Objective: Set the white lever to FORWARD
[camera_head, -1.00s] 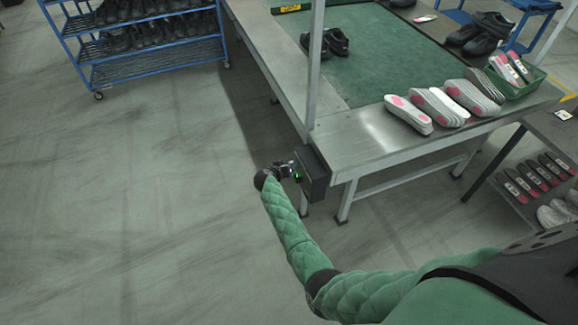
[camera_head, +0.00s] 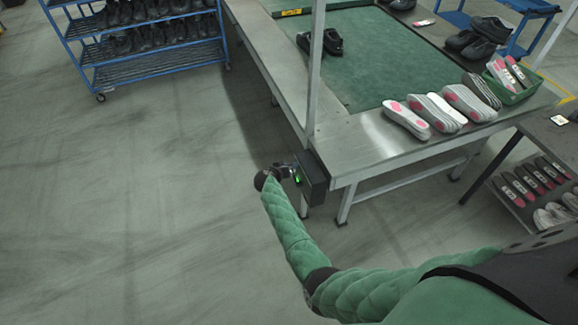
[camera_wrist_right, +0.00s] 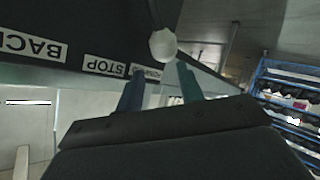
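The white lever ends in a round pale knob (camera_wrist_right: 163,45) in the right wrist view, with its shaft rising from the knob to the top edge. A dark control box (camera_head: 313,178) is fixed to the near corner of the line table. Its labels read BACK (camera_wrist_right: 31,46), STOP (camera_wrist_right: 104,67) and FORWARD (camera_wrist_right: 148,73), the last partly covered by a finger. The knob shows nearest the FORWARD label. My right gripper (camera_wrist_right: 160,72) is open, its fingers apart just below the knob, not closed on it. My left gripper is out of view.
A green light (camera_head: 298,178) glows on the box. The metal line table (camera_head: 385,140) carries insoles (camera_head: 436,110) and dark shoes (camera_head: 326,42) on a green mat. A blue shoe rack (camera_head: 150,65) stands at back left. The floor left of the box is clear.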

